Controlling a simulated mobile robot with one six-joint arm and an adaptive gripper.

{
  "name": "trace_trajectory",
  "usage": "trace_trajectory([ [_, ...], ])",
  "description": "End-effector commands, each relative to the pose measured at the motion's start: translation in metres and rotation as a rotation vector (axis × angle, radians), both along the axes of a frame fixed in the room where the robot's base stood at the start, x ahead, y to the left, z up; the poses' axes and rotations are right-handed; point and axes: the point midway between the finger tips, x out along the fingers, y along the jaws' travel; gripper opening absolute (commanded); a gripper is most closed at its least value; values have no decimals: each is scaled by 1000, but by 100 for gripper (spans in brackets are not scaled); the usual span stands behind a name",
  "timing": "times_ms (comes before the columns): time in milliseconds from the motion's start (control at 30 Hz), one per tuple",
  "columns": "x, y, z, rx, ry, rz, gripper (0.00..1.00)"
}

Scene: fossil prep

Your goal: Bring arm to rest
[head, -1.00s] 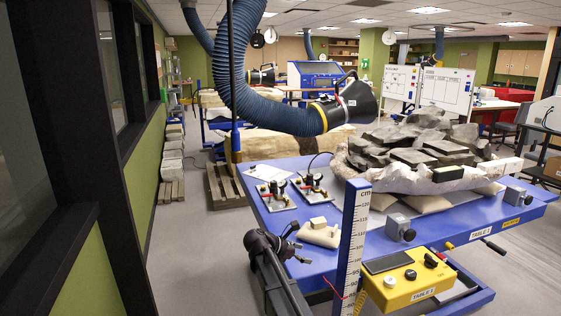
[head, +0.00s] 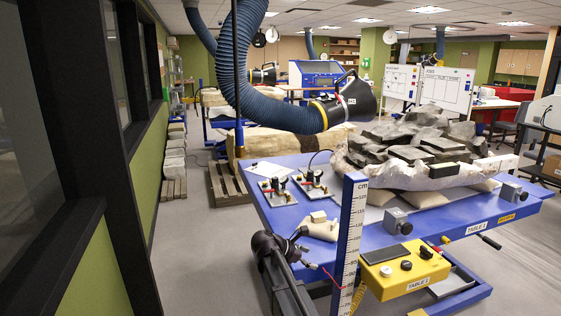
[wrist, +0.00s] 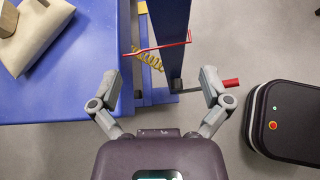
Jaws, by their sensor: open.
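My gripper (head: 308,248) is at the table's near left corner in the head view, beside the sandbag and left of the ruler post. In the wrist view my gripper (wrist: 160,76) has its two fingers spread apart with nothing between them. Below it are the blue table's edge, a red wire (wrist: 158,47), a yellow coil (wrist: 149,60) and the grey floor. The arm is low and folded in front of the table in the head view, its lower part cut off by the frame.
The blue table (head: 285,215) holds a rock-filled jacket (head: 425,178), small devices and a sandbag (head: 321,230) with a block. The ruler post (head: 350,240) and yellow control box (head: 405,273) are close on the right. Open floor (head: 200,260) lies left.

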Motion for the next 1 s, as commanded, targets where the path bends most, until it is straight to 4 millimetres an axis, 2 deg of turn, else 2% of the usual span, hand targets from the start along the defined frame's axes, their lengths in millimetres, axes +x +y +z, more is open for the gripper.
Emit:
trace_trajectory([
  [267,-26,-20,-11,124,-84,-112,98],
  [467,-55,-40,-24,264,-179,-258,98],
  [700,-111,-66,-44,510,-345,-577,98],
  [1000,-183,-80,-58,769,-525,-1061,98],
])
